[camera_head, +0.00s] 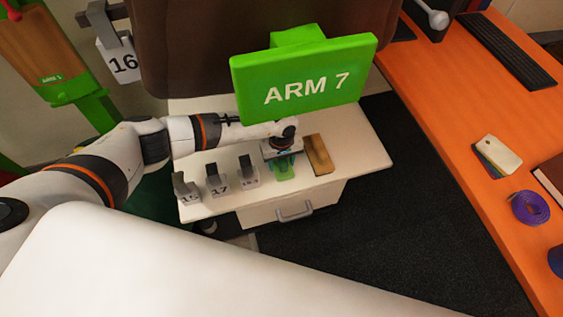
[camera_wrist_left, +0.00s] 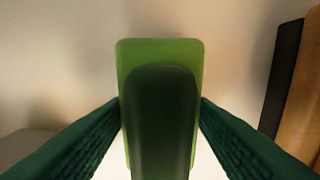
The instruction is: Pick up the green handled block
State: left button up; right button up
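The green handled block (camera_head: 285,173) stands on the top of a white cabinet (camera_head: 352,150), just under my left gripper (camera_head: 283,153), which hides part of it. In the left wrist view, the block's lighter green base (camera_wrist_left: 160,50) and its dark, shaded handle (camera_wrist_left: 162,120) fill the middle. My left gripper's two dark green fingers (camera_wrist_left: 160,102) lie either side of the handle, with narrow strips of lighter green showing between. The fingers look open around the handle. My right gripper is not in view.
Grey handled blocks marked 15 (camera_head: 187,194), 17 (camera_head: 217,188) and a third (camera_head: 249,178) stand left of the green one. A brown and dark block (camera_head: 318,155) lies close on its right. A green "ARM 7" sign (camera_head: 305,78) rises behind. An orange desk (camera_head: 440,100) is at right.

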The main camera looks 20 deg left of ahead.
pick_arm(q)
jog(key=shift+c, duration=1.4)
jog(key=shift+r, duration=0.1)
notch_tip(320, 180, up, 10)
jog(key=shift+f, duration=0.1)
